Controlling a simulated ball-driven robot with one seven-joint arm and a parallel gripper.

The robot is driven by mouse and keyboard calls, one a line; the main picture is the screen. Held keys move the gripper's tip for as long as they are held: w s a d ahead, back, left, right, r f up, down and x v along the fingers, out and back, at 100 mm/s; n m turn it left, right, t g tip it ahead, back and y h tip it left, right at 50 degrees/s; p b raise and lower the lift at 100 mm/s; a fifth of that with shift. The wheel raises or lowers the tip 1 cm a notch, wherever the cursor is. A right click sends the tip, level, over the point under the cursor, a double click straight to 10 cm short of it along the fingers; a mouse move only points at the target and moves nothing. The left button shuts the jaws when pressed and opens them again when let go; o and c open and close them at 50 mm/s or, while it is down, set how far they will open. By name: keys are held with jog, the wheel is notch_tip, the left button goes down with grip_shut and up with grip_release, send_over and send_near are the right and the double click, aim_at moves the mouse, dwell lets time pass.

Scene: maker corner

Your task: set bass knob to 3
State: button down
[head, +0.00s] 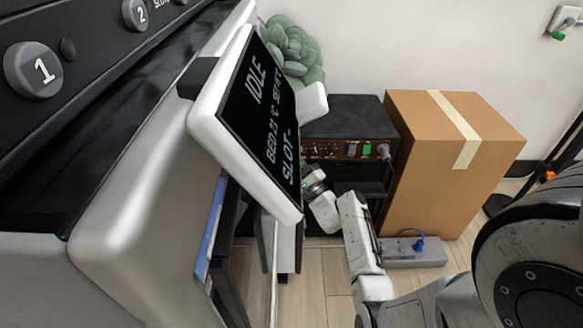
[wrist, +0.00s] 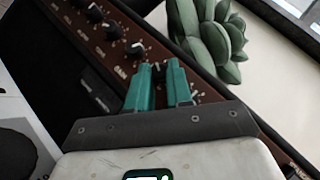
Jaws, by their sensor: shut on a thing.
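The black amplifier (head: 345,115) with a brown control panel (head: 335,150) stands against the wall in the head view. The panel (wrist: 128,60) runs diagonally through the wrist view, with a row of dark knobs along it. My gripper (wrist: 158,80) has its two teal fingers at the panel, shut on a small dark knob (wrist: 158,69) that shows between the tips. That knob is mostly hidden, and I cannot read its label or setting. A free knob (wrist: 135,48) with a light pointer sits beside it. In the head view the fingers are partly hidden behind the tilted display.
A tilted display (head: 250,110) on the large grey machine (head: 140,190) covers part of the amplifier's left side. A cardboard box (head: 440,150) stands to the amplifier's right. A green succulent (head: 295,50) is behind the display. A grey power strip (head: 410,252) lies on the floor.

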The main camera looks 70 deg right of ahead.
jog(key=shift+f+m+h+b, duration=0.2)
jog(key=shift+m+h+b, duration=0.1)
jog(key=shift+m+b, duration=0.2)
jog(key=c, duration=1)
grip_release()
jog(key=shift+r, duration=0.1)
jog(key=shift+c, duration=0.2)
jog(key=p+v, duration=0.1)
jog(key=v, duration=0.9)
jog(key=shift+s+a+f, duration=0.15)
jog(key=shift+s+f, duration=0.1)
jog(key=shift+f, duration=0.05)
